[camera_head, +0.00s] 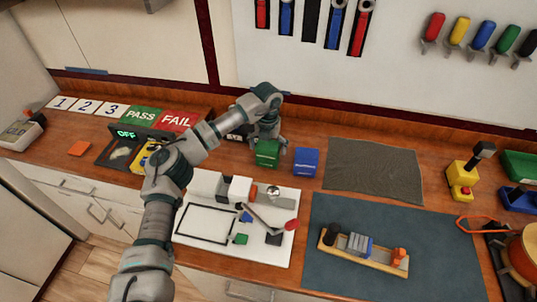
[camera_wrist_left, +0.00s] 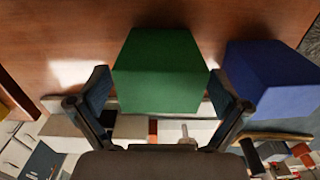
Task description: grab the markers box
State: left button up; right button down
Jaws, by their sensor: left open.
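A green box (camera_head: 267,154) stands on the wooden counter, with a blue box (camera_head: 306,162) just to its right. Both carry small print that I cannot read, so I cannot tell which is the markers box. My left gripper (camera_head: 269,137) is at the green box, pointing down from behind and above. In the left wrist view my left gripper (camera_wrist_left: 162,84) is open, with a finger on each side of the green box (camera_wrist_left: 158,72). Whether the fingers touch it is unclear. The blue box (camera_wrist_left: 275,80) lies outside the right finger. My right gripper is not in view.
A white board (camera_head: 207,254) with small parts lies in front of the boxes. A dark cloth (camera_head: 372,170) is to their right, and a blue-grey mat (camera_head: 335,275) with a wooden tray (camera_head: 342,257) is nearer. PASS (camera_head: 140,116) and FAIL (camera_head: 178,121) signs stand left.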

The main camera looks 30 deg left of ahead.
pick_arm(q)
notch_tip(320, 180, down, 2)
jog(key=shift+f, duration=0.15)
jog(key=shift+c, duration=0.3)
jog(key=c, duration=1.3)
